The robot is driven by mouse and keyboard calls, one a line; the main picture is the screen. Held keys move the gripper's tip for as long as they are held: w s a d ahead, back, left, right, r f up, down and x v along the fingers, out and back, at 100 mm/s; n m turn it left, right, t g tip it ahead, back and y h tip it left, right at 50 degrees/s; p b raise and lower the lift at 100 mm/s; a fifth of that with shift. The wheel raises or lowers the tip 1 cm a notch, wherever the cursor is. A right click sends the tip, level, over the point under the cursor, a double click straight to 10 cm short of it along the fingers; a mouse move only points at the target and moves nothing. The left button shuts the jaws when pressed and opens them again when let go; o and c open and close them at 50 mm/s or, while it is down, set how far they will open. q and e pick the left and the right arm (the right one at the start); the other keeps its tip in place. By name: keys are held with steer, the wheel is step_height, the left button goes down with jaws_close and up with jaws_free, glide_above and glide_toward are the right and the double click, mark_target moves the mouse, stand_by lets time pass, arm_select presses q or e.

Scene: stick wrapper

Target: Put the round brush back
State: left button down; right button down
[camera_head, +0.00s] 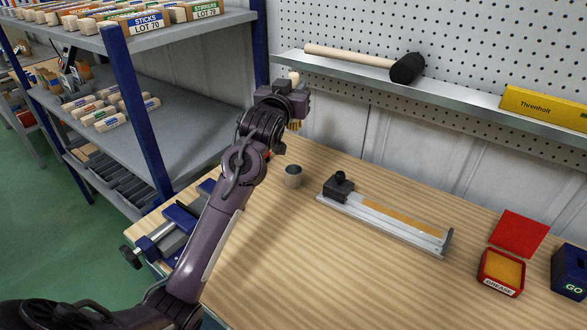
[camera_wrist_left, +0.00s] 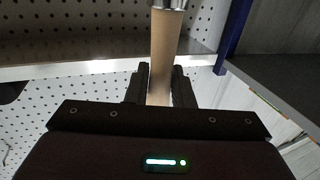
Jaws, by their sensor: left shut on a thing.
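My left gripper (camera_head: 294,96) is shut on the round brush, above the back of the workbench. In the head view the brush's pale handle end (camera_head: 294,76) sticks up above the jaws and its tan bristles (camera_head: 294,125) show below them. In the left wrist view the wooden handle (camera_wrist_left: 164,55) stands between the two dark fingers (camera_wrist_left: 160,88), with a metal ferrule (camera_wrist_left: 170,4) at the top edge. A small grey cup (camera_head: 293,178) stands on the bench below the gripper, apart from the brush. My right gripper is not in view.
A metal jig (camera_head: 385,222) lies on the bench right of the cup. A red grease tin (camera_head: 501,272) and a blue GO box (camera_head: 570,272) are at right. A wall shelf (camera_head: 450,87) holds a mallet (camera_head: 405,68). A blue vise (camera_head: 180,220) is at left.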

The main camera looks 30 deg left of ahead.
arm_select(q)
step_height(320, 180, down, 18)
steer(key=p, duration=0.2)
steer(key=shift+f, duration=0.1)
steer(key=c, duration=1.3)
jaws_free()
steer(key=shift+o, duration=0.2)
